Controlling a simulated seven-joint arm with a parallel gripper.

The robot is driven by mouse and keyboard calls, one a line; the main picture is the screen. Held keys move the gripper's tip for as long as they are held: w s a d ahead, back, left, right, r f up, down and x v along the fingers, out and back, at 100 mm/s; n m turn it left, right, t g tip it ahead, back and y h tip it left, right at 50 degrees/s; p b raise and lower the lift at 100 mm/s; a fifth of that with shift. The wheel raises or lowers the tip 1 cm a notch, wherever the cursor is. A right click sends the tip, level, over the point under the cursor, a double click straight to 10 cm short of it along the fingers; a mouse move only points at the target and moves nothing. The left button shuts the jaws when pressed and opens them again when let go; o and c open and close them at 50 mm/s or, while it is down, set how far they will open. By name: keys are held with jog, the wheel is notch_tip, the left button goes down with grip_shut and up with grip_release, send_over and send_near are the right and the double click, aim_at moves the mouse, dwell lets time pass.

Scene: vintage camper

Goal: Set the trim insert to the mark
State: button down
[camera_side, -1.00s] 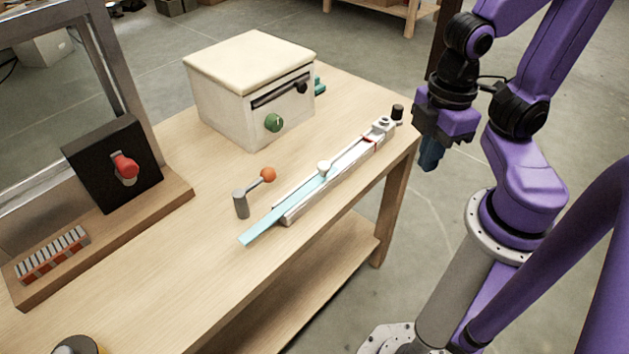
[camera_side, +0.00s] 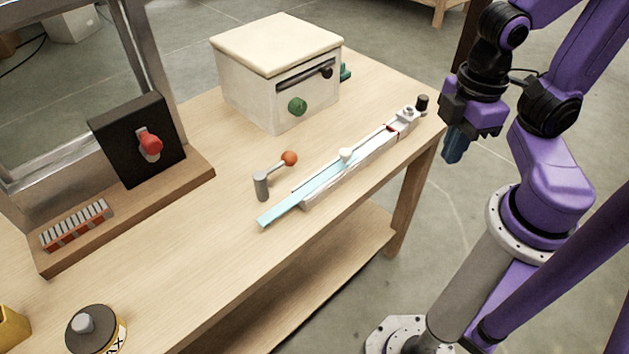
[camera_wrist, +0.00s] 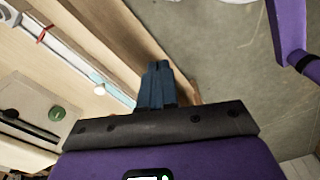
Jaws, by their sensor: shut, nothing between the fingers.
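The trim insert, taken to be the light-blue strip (camera_side: 300,196), lies in a white rail (camera_side: 368,158) along the table's near edge. Its left end sticks out past the rail, and a white knob (camera_side: 346,155) stands on it. A red mark (camera_side: 390,128) crosses the rail farther right, apart from the knob. In the wrist view the strip (camera_wrist: 118,94) is partly hidden behind my fingers, and the red mark (camera_wrist: 43,34) shows at upper left. My gripper (camera_side: 453,158) is shut and empty, fingers down, just off the table's right end, touching nothing.
A lever with an orange ball (camera_side: 289,158) stands just behind the strip. A cream box (camera_side: 245,85) with a green knob is behind the rail. A black panel with a red knob (camera_side: 150,145) stands left. A round tin (camera_side: 97,330) is at front left. The front-middle tabletop is clear.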

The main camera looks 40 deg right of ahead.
jog(key=c, duration=1.8)
grip_release()
jog(key=o, duration=0.5)
jog(key=shift+c, duration=0.2)
jog(key=o, duration=0.5)
jog(key=shift+w+a+r, duration=0.1)
jog(key=shift+w+a, duration=0.1)
jog(key=shift+w, duration=0.15)
jog(key=shift+o, duration=0.2)
jog(key=w+a+r+n, duration=0.1)
jog(key=w, duration=0.4)
jog(key=w+a+r+n, duration=0.1)
jog(key=w+r+n, duration=0.1)
jog(key=w, duration=0.4)
jog(key=shift+w+a, duration=0.15)
jog(key=shift+a, duration=0.15)
jog(key=n, duration=0.2)
send_near(346, 151)
jog(key=f, duration=0.8)
jog(key=shift+w+a+f, duration=0.1)
jog(key=shift+a, duration=0.15)
